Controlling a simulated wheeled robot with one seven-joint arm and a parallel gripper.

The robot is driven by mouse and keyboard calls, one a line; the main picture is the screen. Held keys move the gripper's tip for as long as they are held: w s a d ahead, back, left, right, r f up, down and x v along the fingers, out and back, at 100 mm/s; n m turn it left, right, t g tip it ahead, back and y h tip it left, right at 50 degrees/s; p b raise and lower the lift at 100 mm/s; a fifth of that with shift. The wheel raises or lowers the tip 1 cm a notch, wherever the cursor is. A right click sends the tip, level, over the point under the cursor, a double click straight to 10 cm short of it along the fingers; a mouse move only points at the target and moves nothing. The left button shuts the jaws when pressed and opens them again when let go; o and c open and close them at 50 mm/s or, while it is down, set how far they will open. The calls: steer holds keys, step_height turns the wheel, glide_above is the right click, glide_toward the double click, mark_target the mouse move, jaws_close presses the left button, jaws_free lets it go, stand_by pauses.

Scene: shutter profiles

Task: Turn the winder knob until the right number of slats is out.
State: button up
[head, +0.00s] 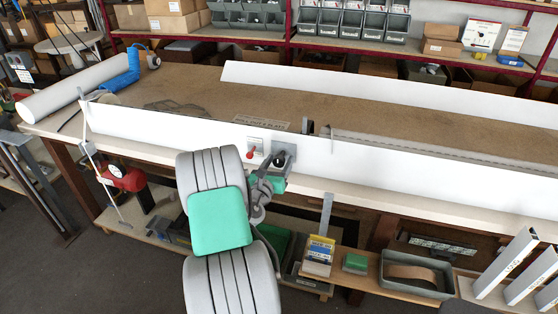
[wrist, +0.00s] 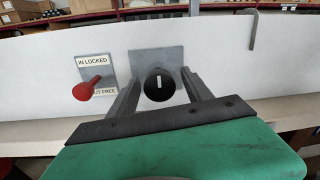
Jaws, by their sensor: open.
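The winder knob (wrist: 159,85) is a round black knob with a white mark, upright in the wrist view, on a grey plate (wrist: 170,57) on the long white front board. It also shows dark in the head view (head: 279,159). My gripper (wrist: 162,92) is open, with one finger on each side of the knob; I cannot tell whether they touch it. In the head view my gripper (head: 265,184) is partly hidden by my arm. A red lever (wrist: 88,88) stands left of the knob, by labels reading "IN LOCKED" and, partly covered, "OUT FREE". I cannot make out separate slats.
A second long white board (head: 400,92) runs along the back of the brown bench (head: 200,85). A hooked grey rod (wrist: 253,30) hangs over the front board, right of the knob. A white roll (head: 75,88) lies at the left. White profiles (head: 507,262) stand lower right.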

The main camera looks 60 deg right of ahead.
steer(key=shift+c, duration=0.4)
jaws_close()
